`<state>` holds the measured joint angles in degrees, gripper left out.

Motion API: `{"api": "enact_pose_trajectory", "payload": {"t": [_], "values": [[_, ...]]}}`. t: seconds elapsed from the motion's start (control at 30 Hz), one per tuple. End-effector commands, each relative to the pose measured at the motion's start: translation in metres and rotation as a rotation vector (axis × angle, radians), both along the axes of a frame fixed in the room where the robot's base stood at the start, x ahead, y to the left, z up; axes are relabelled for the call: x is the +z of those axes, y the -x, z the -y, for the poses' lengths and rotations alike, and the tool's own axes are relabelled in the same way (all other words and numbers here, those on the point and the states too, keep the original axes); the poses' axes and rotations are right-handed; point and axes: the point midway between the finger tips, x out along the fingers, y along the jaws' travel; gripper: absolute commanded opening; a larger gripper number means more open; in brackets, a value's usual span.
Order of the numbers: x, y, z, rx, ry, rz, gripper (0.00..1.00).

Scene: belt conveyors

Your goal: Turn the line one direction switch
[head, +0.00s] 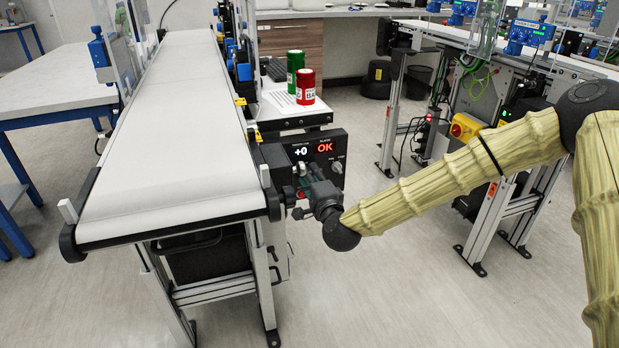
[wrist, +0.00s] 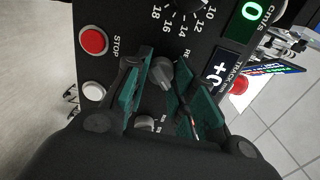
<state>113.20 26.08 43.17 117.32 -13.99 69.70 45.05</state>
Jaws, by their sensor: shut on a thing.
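The black control panel (head: 335,152) is mounted at the near right end of the white belt conveyor (head: 165,135). In the wrist view its grey rotary knob (wrist: 162,73) sits between the green-padded fingers of my gripper (wrist: 164,78), which is shut on it. The label beside this knob is partly hidden. A second grey knob (wrist: 145,123) lies nearer my palm, between the fingers. In the head view my gripper (head: 308,184) reaches the panel's front, and its fingertips and the held knob are hard to make out.
A red STOP button (wrist: 94,41) and a white button (wrist: 93,91) lie beside my fingers. A numbered dial (wrist: 190,3) and lit displays (wrist: 245,22) are farther along the panel. Red (head: 306,87) and green cans (head: 294,70) stand behind it. Floor in front is clear.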

Motion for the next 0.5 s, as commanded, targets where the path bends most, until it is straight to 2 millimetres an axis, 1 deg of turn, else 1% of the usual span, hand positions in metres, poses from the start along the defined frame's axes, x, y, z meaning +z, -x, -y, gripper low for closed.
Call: {"api": "enact_pose_trajectory", "payload": {"t": [0.17, 0.2, 0.27, 0.3, 0.33, 0.5], "values": [[-0.0014, 0.0001, 0.0011, -0.002, 0.001, -0.002, 0.01], [-0.0014, 0.0001, 0.0011, -0.002, 0.001, -0.002, 0.27], [-0.0013, 0.0001, 0.001, -0.002, 0.002, -0.002, 0.38], [-0.0012, 0.0, 0.0008, -0.002, 0.002, -0.002, 0.45], [-0.0011, 0.0001, 0.0006, -0.001, 0.002, -0.002, 0.47], [-0.0007, 0.0001, -0.0002, 0.0, 0.001, -0.001, 0.47]]}}
